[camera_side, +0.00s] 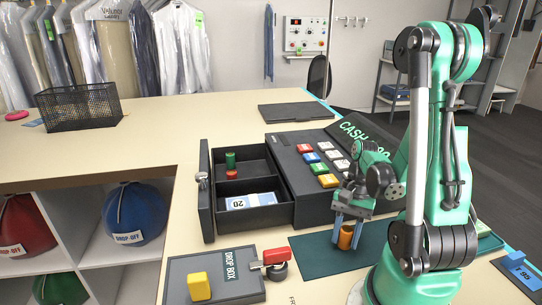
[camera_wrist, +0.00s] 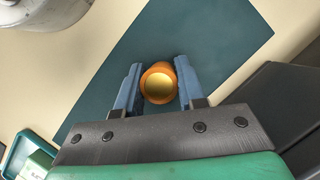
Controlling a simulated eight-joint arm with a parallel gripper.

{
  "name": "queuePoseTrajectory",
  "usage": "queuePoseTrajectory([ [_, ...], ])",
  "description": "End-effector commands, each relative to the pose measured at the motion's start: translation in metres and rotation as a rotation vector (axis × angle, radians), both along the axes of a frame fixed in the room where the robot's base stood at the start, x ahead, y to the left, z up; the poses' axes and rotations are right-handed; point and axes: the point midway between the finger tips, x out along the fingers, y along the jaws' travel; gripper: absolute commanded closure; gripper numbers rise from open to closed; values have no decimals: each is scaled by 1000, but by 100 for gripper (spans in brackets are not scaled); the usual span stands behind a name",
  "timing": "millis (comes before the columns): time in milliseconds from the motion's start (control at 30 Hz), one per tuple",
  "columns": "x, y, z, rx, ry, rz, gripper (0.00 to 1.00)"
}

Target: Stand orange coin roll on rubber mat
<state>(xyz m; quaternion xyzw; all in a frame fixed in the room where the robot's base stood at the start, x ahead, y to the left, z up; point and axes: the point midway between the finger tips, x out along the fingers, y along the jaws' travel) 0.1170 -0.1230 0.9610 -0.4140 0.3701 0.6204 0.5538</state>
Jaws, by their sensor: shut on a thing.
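The orange coin roll (camera_side: 346,238) is between the blue fingers of my gripper (camera_side: 347,230), close to upright, over the dark teal rubber mat (camera_side: 312,258). In the wrist view, my gripper (camera_wrist: 159,88) is shut on the orange coin roll (camera_wrist: 159,86), with one finger on each side. The roll's round gold end faces the camera. The teal mat (camera_wrist: 215,45) spreads behind it. I cannot tell whether the roll's lower end touches the mat.
A cash register (camera_side: 310,165) with coloured keys stands behind the mat. Its open drawer (camera_side: 245,218) holds green and red rolls and notes. A drop box (camera_side: 225,278) with a yellow block lies at front left. The mat's left part is clear.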

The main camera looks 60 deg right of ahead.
Motion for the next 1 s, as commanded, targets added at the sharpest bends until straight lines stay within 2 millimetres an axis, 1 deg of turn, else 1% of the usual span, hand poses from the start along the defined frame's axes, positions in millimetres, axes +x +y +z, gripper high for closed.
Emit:
queuePoseTrajectory([
  [67, 0, 0, 0, 0, 0, 0, 100],
  [100, 0, 0, 0, 0, 0, 0, 63],
  [167, 0, 0, 0, 0, 0, 0, 46],
  [200, 0, 0, 0, 0, 0, 0, 35],
  [533, 0, 0, 1, 0, 0, 0, 34],
  [667, 1, -3, 6, 0, 0, 0, 34],
  [767, 1, -6, 14, 0, 0, 0, 34],
  [1000, 2, -18, 44, 1, 0, -2, 34],
])
